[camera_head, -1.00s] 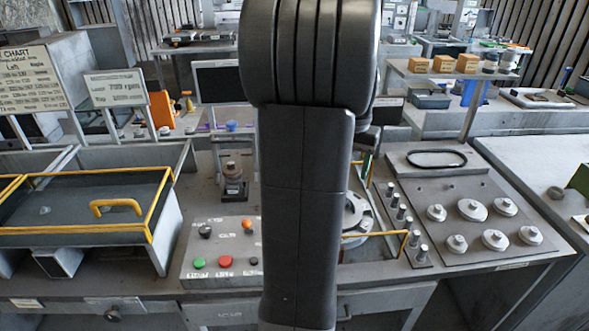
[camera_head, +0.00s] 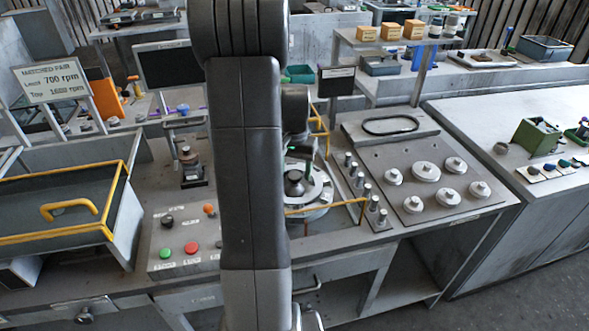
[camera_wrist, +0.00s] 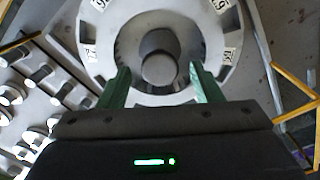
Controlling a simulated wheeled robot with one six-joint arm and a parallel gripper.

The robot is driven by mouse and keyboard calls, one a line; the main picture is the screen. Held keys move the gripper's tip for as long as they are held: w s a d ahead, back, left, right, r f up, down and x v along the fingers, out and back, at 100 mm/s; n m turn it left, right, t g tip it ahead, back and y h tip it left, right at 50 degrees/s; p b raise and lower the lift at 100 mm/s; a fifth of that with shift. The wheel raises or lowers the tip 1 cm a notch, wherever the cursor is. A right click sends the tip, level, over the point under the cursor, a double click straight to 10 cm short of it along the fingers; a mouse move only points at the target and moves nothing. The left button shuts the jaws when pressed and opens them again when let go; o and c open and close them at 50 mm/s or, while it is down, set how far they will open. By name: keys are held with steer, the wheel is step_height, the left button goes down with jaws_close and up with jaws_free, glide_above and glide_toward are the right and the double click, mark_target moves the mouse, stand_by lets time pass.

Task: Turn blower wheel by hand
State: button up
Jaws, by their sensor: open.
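The blower wheel (camera_head: 318,193) is a pale round disc with a dark hub (camera_head: 294,183), partly hidden behind my arm in the head view. In the wrist view the wheel (camera_wrist: 222,62) fills the upper middle, with small numbered labels around its rim. Its grey hub (camera_wrist: 158,68) stands up in a dark central opening. My gripper (camera_wrist: 160,76) is open, with its two green fingers apart, one on each side of the hub in the picture. I cannot tell whether the fingers touch the wheel.
Yellow rails (camera_head: 335,208) stand beside the wheel. A plate with several round weights (camera_head: 426,171) and a row of pegs (camera_head: 365,190) lie to the right. A control panel with buttons (camera_head: 187,240) and a yellow-edged tray (camera_head: 60,236) are at left.

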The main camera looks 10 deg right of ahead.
steer(key=shift+f, duration=0.4)
steer(key=shift+c, duration=0.5)
jaws_close()
steer(key=shift+n, duration=0.4)
